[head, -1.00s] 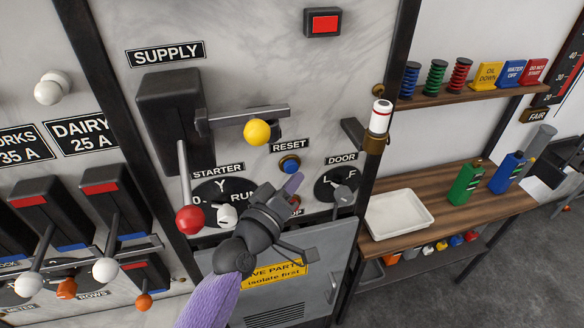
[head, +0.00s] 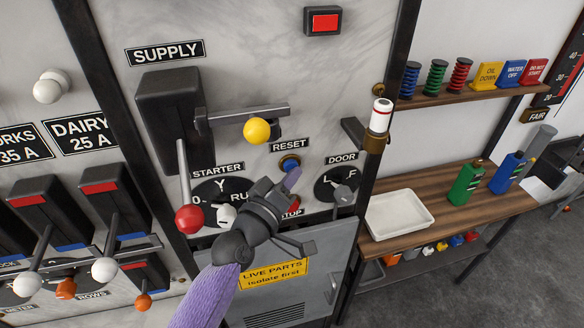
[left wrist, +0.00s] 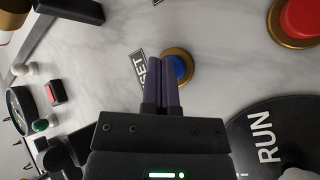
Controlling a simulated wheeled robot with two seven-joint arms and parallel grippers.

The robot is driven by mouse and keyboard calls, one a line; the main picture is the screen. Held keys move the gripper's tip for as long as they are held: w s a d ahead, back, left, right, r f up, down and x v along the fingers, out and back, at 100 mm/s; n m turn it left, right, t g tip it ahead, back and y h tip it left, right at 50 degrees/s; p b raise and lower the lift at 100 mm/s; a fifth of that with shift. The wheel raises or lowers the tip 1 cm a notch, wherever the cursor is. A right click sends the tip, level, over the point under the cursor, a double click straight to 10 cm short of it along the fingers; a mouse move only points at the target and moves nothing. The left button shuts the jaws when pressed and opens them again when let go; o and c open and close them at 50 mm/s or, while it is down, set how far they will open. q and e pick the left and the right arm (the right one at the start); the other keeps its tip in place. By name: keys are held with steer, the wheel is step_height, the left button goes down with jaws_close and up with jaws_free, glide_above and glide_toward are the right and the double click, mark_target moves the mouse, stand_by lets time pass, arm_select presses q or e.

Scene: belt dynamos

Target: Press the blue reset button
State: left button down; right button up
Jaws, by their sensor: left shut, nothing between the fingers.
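The blue reset button (head: 290,163) sits in a brass ring on the marble panel, just under the RESET label (head: 290,145). In the head view my left gripper (head: 292,178) is in front of it, and its purple fingertips partly cover the button's lower edge. In the left wrist view the blue button (left wrist: 179,68) shows just beyond and to the right of the fingertips (left wrist: 162,66). The two fingers are shut together with nothing between them. Whether they touch the button I cannot tell. My right gripper is not in view.
The red stop button (left wrist: 302,18) is close by, partly hidden behind my gripper in the head view. The starter dial (head: 222,192), door switch (head: 341,190) and yellow-knobbed lever (head: 257,131) surround the spot. A red-knobbed lever (head: 189,219) hangs at left.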

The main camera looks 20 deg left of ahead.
arm_select(q)
steer(key=shift+w+a, duration=0.15)
steer(key=shift+w, duration=0.1)
steer(key=shift+s, duration=0.1)
stand_by(0.5)
steer(key=shift+s+d+p, duration=0.35)
steer(key=shift+s+d, duration=0.15)
steer(key=shift+s, duration=0.2)
steer(key=s+d+p, duration=0.1)
steer(key=s, duration=0.1)
steer(key=s+d, duration=0.1)
steer(key=s, duration=0.1)
steer(key=shift+d+p, duration=0.4)
steer(key=shift+f, duration=0.1)
